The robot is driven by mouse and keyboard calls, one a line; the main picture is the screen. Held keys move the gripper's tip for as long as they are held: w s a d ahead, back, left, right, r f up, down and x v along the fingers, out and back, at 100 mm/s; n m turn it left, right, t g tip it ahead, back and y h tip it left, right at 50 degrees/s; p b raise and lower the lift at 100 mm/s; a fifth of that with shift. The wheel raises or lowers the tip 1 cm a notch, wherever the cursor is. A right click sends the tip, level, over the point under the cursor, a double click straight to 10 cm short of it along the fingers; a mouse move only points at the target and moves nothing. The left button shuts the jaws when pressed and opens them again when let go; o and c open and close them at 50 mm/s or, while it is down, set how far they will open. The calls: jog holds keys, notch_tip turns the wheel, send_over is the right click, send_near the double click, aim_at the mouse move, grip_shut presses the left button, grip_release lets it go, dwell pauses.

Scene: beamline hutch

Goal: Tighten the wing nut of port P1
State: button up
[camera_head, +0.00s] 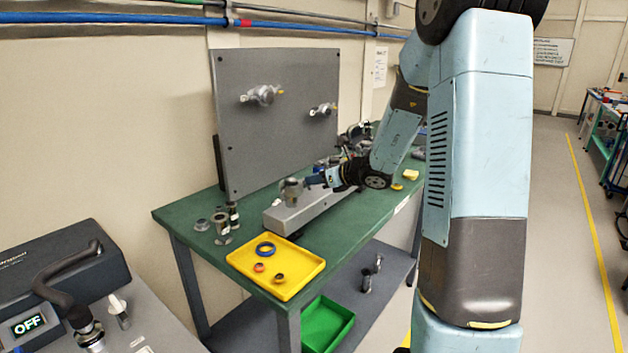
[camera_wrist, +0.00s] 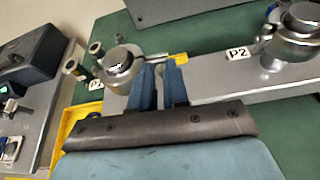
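In the wrist view my gripper (camera_wrist: 160,68) has its two blue fingers a little apart, with a narrow gap between them. The tips are beside a silver clamped port (camera_wrist: 120,62) with a round cap; its white label is hard to read. A silver part of its clamp runs toward the tips. A yellow wing nut (camera_wrist: 181,57) shows just beyond the right fingertip, partly hidden by it; contact cannot be told. Port P2 (camera_wrist: 288,45) stands at the right with its label. In the head view my gripper (camera_head: 314,181) is close to the upright port (camera_head: 292,191) on the grey block.
A yellow tray (camera_head: 300,283) with rings lies on the green table (camera_head: 175,211). Several metal fittings (camera_head: 222,224) stand left of the block. A grey upright panel (camera_head: 270,140) with two wall fittings rises behind. A pump-like unit (camera_head: 60,275) reading OFF is at left.

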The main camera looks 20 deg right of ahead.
jog(key=shift+c, duration=0.3)
grip_shut()
